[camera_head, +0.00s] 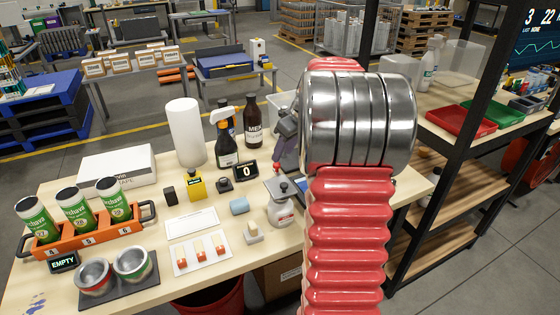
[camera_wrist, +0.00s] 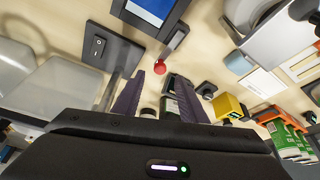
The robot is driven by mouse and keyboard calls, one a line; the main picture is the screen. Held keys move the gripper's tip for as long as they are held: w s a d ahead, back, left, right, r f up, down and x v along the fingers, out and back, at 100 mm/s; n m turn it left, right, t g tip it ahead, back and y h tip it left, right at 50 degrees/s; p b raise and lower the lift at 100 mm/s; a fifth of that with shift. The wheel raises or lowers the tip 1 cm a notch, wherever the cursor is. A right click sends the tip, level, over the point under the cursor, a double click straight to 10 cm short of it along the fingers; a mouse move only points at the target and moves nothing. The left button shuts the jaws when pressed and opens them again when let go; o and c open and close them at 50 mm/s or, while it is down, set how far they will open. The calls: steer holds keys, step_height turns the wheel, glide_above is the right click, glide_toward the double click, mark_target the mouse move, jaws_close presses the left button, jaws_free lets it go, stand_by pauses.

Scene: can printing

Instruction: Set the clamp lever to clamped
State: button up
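The clamp lever has a red ball knob (camera_head: 277,167). It stands next to a machine that my arm mostly hides in the head view. In the wrist view the red knob (camera_wrist: 159,66) sits at the end of a short grey bar (camera_wrist: 175,40), beside a unit with a blue screen (camera_wrist: 152,8). The knob shows just beyond the fingertips, roughly centred on the gap. My gripper (camera_head: 287,128) is partly hidden behind my arm in the head view. Contact with the lever cannot be told.
A spray bottle (camera_head: 225,140) and a dark bottle (camera_head: 252,118) stand behind the lever. A small counter reading 0 (camera_head: 246,171) and a yellow block (camera_head: 196,186) are left. An orange rack (camera_head: 75,239) holds green cans. A black switch box (camera_wrist: 96,48) shows in the wrist view.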

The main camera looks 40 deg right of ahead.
mark_target(277, 164)
steer(key=x, duration=0.5)
steer(key=shift+w+f, duration=0.15)
steer(key=shift+f, duration=0.2)
steer(key=shift+c, duration=0.7)
jaws_close()
